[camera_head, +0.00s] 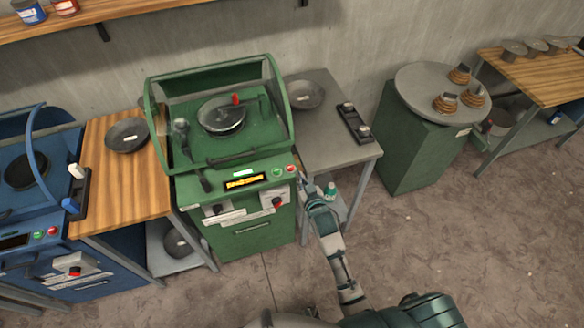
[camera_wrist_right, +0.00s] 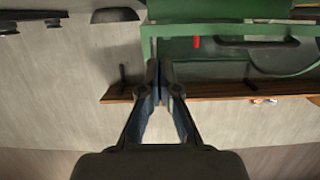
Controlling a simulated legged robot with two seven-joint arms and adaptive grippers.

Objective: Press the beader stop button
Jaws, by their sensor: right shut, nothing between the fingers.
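The green machine (camera_head: 232,150), which I take to be the beader, stands with its guard frame raised around a round dark bowl (camera_head: 222,116). Its front panel has a lit yellow display (camera_head: 244,182), a green button (camera_head: 277,172) and a red button (camera_head: 290,169) at the right end. My right gripper (camera_head: 303,180) is just right of and slightly below the red button. I cannot tell if it touches. In the right wrist view the fingers (camera_wrist_right: 160,75) are shut and empty, with part of the green machine (camera_wrist_right: 200,45) beyond. My left gripper is out of view.
A grey table (camera_head: 330,118) with a bowl and a black two-knob box (camera_head: 355,122) stands close right of the machine. A wooden table (camera_head: 110,180) and a blue machine (camera_head: 30,190) are to the left. A green pedestal (camera_head: 415,140) stands further right. Floor in front is clear.

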